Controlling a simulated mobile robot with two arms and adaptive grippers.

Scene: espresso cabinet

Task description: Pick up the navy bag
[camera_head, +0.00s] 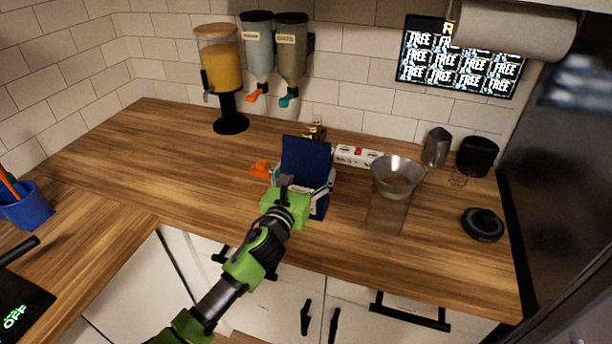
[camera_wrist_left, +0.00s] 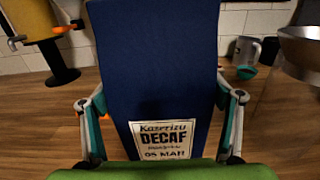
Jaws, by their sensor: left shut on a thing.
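The navy bag (camera_head: 306,158) stands upright over the wooden counter in the middle of the head view. Its label, reading DECAF, shows in the left wrist view, where the navy bag (camera_wrist_left: 155,65) fills the centre. My left gripper (camera_head: 310,188) is shut on the bag, with one finger on each side of it. In the left wrist view the left gripper (camera_wrist_left: 160,112) has its fingers against the bag's left and right sides. I cannot tell whether the bag's bottom touches the counter. My right gripper is not in view.
A clear container with a metal top (camera_head: 392,185) stands close to the right of the bag. A white box (camera_head: 357,155) lies behind. A yellow-filled dispenser (camera_head: 221,65) stands at the back left. A black round lid (camera_head: 482,224) lies at the right.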

